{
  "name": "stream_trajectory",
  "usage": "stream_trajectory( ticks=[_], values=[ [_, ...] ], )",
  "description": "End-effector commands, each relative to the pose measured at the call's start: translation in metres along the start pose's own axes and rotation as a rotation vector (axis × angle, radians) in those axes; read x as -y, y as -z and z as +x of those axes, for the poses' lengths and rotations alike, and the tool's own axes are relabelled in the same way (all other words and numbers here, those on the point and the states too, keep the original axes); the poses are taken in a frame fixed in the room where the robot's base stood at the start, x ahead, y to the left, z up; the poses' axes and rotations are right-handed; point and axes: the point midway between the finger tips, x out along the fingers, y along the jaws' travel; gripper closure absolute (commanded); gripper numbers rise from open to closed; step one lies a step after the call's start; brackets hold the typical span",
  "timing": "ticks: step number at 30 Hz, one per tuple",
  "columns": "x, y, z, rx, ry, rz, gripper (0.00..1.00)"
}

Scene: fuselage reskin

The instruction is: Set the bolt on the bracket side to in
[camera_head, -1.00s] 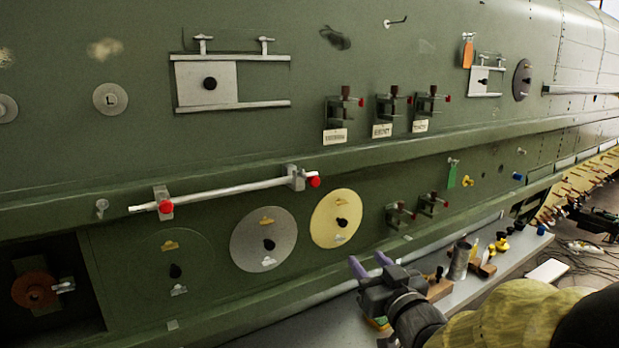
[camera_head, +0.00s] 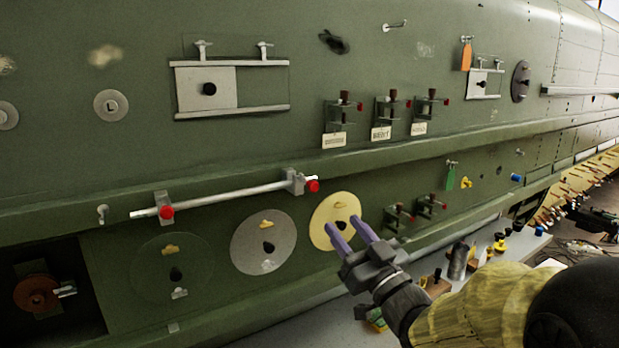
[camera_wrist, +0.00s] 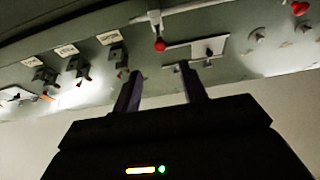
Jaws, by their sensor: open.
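A pale horizontal rod (camera_head: 235,195) sits along the green wall in two grey brackets, the right one (camera_head: 294,180) and the left one (camera_head: 165,206), each with a red knob. The frames do not make clear whether this rod is the task's bolt. In the wrist view, which looks upside down, the right red knob (camera_wrist: 160,44) lies just beyond my fingertips. My gripper (camera_head: 345,226) has purple fingers, open and empty. In the head view it overlaps the lower right of the cream disc (camera_head: 323,220), below and right of the right bracket. Contact cannot be told.
Three tagged clamps (camera_head: 390,108) with red tips are above right. Two more clamps (camera_head: 428,204) lie just right of my gripper. A sliding panel (camera_head: 208,90) is above the rod. A bench (camera_head: 345,333) with loose items runs below.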

Motion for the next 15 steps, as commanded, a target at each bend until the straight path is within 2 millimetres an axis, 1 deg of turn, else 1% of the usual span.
stream_trajectory(
  ticks=[1,15],
  values=[
    [0.001,0.003,0.011,0.001,0.004,0.003,0.57],
    [0.001,0.004,0.095,0.001,0.002,0.002,0.57]
  ],
)
